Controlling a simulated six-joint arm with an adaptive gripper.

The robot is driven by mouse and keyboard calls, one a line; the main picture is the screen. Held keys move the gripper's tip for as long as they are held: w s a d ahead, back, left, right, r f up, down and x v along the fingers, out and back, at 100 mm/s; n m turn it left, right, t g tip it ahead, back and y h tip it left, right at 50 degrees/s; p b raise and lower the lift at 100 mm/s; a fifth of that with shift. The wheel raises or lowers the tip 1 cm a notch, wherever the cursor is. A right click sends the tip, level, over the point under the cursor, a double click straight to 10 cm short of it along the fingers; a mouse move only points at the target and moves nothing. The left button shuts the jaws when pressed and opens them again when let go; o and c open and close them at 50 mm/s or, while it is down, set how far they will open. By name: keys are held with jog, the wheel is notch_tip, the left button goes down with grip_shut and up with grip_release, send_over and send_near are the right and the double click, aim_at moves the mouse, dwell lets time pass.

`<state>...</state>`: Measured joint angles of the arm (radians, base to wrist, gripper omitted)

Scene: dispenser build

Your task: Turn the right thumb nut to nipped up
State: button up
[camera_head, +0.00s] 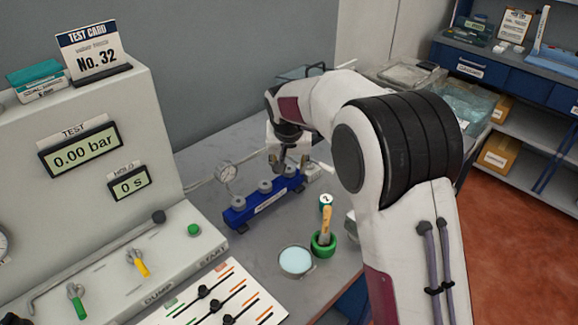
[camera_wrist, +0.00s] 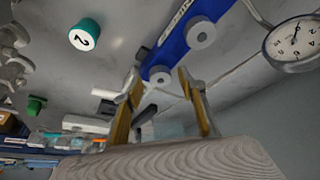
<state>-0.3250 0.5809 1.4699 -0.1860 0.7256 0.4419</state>
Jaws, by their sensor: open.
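A blue block (camera_head: 262,203) with a white label and a row of grey thumb nuts lies on the grey bench in the head view. The left nut (camera_head: 238,202) and middle nut (camera_head: 265,186) are in clear sight. The right thumb nut (camera_head: 290,171) is at the far right end, partly hidden by my gripper (camera_head: 287,160). In the wrist view my gripper (camera_wrist: 158,76) is open, its two fingers apart. The right nut (camera_wrist: 160,75) shows between the fingertips; contact cannot be told. The middle nut (camera_wrist: 201,34) shows beyond on the blue block (camera_wrist: 183,48).
A pressure gauge (camera_head: 226,172) stands left of the block. The test console (camera_head: 100,180) fills the left.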

jog(key=shift+w+f, duration=0.15)
jog(key=shift+f, duration=0.1)
jog(key=shift+c, duration=0.4)
jog(key=c, duration=1)
jog(key=shift+c, duration=0.2)
jog(key=shift+a+m+h, duration=0.1)
jog(key=shift+m+h, duration=0.2)
jog(key=shift+m, duration=0.5)
jog(key=shift+a+m+h, duration=0.15)
jog(key=shift+m+h, duration=0.65)
jog(key=shift+m, duration=1.2)
jog(key=o, duration=1.1)
jog(key=shift+g, duration=0.3)
